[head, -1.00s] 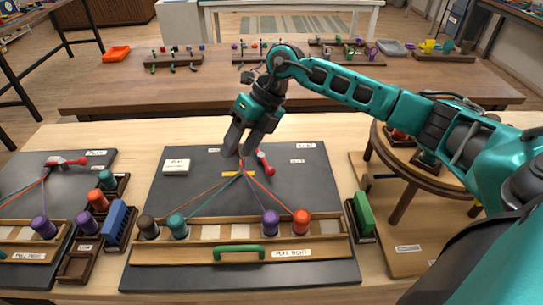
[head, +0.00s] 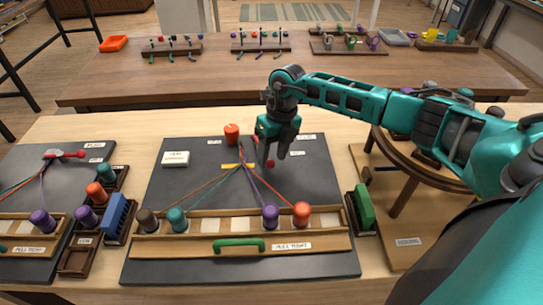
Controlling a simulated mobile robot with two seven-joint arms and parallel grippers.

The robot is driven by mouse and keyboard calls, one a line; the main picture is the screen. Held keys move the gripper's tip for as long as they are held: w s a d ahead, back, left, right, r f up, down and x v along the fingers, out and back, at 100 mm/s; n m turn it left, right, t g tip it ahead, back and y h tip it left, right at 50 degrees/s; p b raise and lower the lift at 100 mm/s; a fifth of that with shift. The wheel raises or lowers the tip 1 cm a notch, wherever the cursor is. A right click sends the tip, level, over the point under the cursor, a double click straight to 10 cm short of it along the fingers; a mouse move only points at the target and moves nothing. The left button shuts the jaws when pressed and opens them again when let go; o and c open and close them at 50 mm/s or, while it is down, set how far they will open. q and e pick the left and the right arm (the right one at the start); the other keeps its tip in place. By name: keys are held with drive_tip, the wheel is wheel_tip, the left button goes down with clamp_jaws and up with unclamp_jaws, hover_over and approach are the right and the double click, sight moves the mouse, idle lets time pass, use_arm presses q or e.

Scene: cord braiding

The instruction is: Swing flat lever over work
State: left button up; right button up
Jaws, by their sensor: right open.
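My right gripper (head: 272,158) points down over the back middle of the dark work board (head: 315,180), right of where the cords meet. Its jaws are open. The flat lever shows as a red knob (head: 270,164) at the fingertips and a bit of red behind the fingers. The gripper hides most of the lever, and I cannot tell whether they touch. Several cords fan forward from the meeting point to the brown, teal, purple and orange bobbins (head: 301,210) on the wooden rack (head: 330,243). My left gripper is not in view.
An orange-red cylinder (head: 232,133) stands at the board's back edge. A white labelled block (head: 176,158) lies on the board's left. A green brush-like block (head: 364,206) and a round wooden stand (head: 405,158) are on the right. A second board (head: 30,190) lies left.

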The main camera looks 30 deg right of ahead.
drive_tip(key=shift+a+f, duration=0.15)
drive_tip(key=shift+f, duration=0.6)
drive_tip(key=shift+c, duration=0.3)
clamp_jaws()
